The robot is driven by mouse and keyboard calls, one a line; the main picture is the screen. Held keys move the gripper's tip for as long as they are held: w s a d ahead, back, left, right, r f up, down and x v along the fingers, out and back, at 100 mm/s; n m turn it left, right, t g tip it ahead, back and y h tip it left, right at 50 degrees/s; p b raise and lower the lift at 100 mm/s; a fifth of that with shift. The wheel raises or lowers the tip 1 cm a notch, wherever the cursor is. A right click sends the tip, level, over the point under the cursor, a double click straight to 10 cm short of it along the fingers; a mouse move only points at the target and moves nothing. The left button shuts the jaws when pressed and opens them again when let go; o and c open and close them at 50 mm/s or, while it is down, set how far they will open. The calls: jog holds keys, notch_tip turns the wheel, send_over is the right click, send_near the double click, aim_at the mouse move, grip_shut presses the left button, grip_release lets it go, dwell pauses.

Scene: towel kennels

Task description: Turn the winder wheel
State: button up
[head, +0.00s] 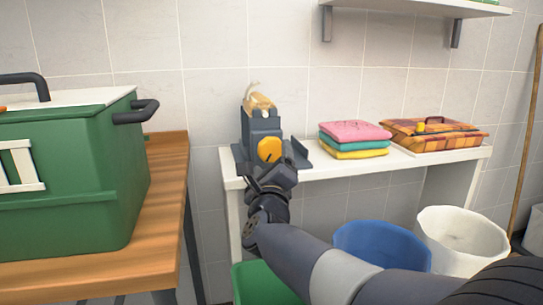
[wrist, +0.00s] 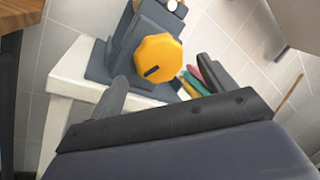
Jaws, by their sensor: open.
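The winder (head: 262,125) is a dark grey device standing at the left end of a white shelf table. Its yellow-orange winder wheel (head: 269,149) faces me, and a tan, cream-coloured piece (head: 260,102) sits on top. In the wrist view the wheel (wrist: 158,57) is a faceted yellow disc with a dark slot-like mark, on the grey winder body (wrist: 104,62). My gripper (head: 270,175) is just below and in front of the wheel. In the wrist view its jaws (wrist: 160,88) are apart and empty, with the wheel beyond them. I cannot tell whether a finger touches the wheel.
Folded pink, green and yellow towels (head: 355,139) and an orange plaid bundle (head: 433,134) lie right of the winder on the white table (head: 310,169). Blue (head: 383,243) and white (head: 462,238) bins stand below. A green box (head: 70,180) on a wooden table is left.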

aim_at(271, 154)
jog(key=v, duration=0.7)
jog(key=shift+s+p, duration=0.35)
jog(key=shift+w, duration=0.1)
jog(key=b+x, duration=0.1)
jog(key=x, duration=0.9)
jog(key=shift+w, duration=0.4)
jog(key=shift+s, duration=0.1)
